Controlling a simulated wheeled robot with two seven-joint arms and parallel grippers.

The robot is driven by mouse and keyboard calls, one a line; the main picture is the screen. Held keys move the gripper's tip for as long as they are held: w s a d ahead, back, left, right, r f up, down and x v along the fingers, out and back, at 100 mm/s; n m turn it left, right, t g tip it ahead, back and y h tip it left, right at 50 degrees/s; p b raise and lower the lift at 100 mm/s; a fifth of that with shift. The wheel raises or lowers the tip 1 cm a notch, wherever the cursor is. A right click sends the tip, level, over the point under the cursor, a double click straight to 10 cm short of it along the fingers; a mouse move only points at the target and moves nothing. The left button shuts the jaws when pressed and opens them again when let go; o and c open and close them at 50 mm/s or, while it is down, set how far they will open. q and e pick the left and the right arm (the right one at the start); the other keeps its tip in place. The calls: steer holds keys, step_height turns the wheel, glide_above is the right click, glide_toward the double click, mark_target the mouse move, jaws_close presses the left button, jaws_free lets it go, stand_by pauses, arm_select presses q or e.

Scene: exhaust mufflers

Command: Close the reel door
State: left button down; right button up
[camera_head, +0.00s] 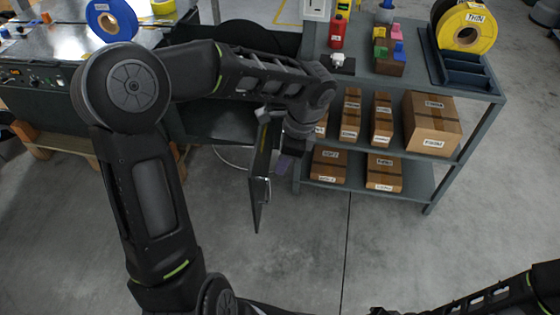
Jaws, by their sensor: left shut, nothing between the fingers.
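The reel door (260,188) appears as a thin dark panel seen nearly edge-on, standing out from the dark machine at the left and swung open. My left arm reaches over from the left, and my left gripper (288,150) points down just to the right of the door panel. The gripper is shut and empty. Its fingertips are partly hidden by the wrist, and I cannot tell whether it touches the door. My right arm shows at the lower right, with its gripper out of view.
A grey shelf (468,138) with several cardboard boxes stands close to the right of my left gripper. A yellow reel (485,30) and small coloured parts are on its top. A bench with a blue reel (112,18) is at the upper left. The floor in front is clear.

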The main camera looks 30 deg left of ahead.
mark_target(259, 179)
arm_select(q)
steer(key=a+f, duration=0.1)
steer(key=f, duration=0.1)
steer(key=s+a+f+b, duration=0.1)
steer(key=a+f, duration=0.1)
steer(key=s+a+f, duration=0.1)
steer(key=f, duration=0.2)
steer(key=shift+a, duration=0.3)
steer(key=shift+s+a, duration=0.2)
steer(key=shift+a, duration=0.1)
steer(key=shift+a, duration=0.1)
